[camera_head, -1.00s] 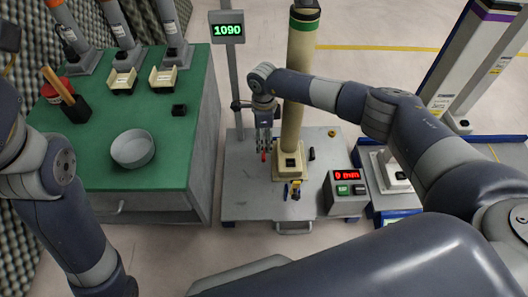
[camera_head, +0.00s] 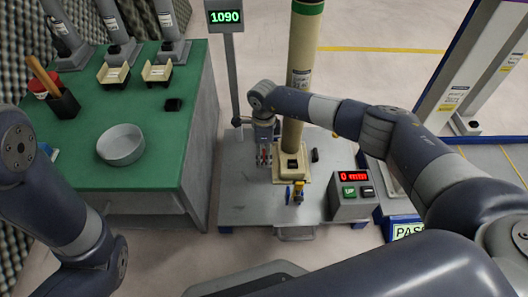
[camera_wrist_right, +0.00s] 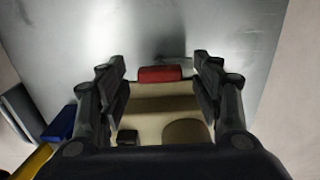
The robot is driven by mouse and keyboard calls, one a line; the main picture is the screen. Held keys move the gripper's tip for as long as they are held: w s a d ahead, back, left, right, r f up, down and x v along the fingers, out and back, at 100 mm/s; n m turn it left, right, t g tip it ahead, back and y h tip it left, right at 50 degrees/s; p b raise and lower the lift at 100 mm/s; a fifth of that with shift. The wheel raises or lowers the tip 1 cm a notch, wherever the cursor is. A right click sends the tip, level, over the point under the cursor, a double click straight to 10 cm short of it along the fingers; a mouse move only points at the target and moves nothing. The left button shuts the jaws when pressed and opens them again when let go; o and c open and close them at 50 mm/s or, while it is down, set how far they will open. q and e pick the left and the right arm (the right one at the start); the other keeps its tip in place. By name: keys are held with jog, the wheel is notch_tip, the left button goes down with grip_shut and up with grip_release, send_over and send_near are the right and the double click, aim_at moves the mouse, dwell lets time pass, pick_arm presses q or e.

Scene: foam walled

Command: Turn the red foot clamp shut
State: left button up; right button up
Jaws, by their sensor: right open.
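The red foot clamp (camera_wrist_right: 159,74) shows in the right wrist view as a short red block at the edge of the cream foot (camera_wrist_right: 168,107). My right gripper (camera_wrist_right: 160,66) is open, with one finger on each side of the clamp and visible gaps between. In the head view, my right gripper (camera_head: 264,160) points down beside the left side of the cream foot (camera_head: 291,166) of the tall column (camera_head: 300,80). Its fingers partly hide the clamp there. My left arm is at the left, but its gripper is out of view.
A control box (camera_head: 350,194) reading 0 stands right of the foot on the grey platform (camera_head: 240,204). A yellow-and-blue piece (camera_head: 298,192) sits in front of the foot. A display post (camera_head: 229,70) reads 1090. A green workbench (camera_head: 150,182) with a grey bowl (camera_head: 120,145) stands left.

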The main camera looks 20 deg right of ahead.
jog(key=c, duration=1.1)
jog(key=shift+o, duration=0.2)
